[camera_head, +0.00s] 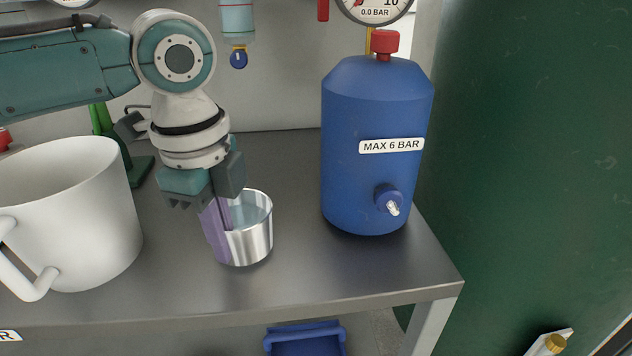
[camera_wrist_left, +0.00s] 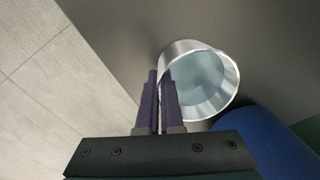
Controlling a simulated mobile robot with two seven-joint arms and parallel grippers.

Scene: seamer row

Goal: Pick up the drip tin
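The drip tin (camera_head: 255,242) is a small shiny metal cup with pale bluish liquid inside. It appears upright on the grey bench; I cannot tell whether its base touches. My left gripper (camera_head: 219,230) reaches down to the tin's left side, its purple fingers close together at the wall. In the left wrist view the fingers (camera_wrist_left: 159,100) straddle the near rim of the tin (camera_wrist_left: 225,95), one outside and one over the inside. They look shut on the wall, with only a thin gap between them. My right gripper is not in view.
A large white jug (camera_head: 75,215) stands left of the tin. A blue pressure tank (camera_head: 375,120) with a tap stands to the right. The bench's front edge (camera_head: 330,302) is close, with a blue bin (camera_head: 305,340) below. A green surface (camera_head: 530,150) fills the right side.

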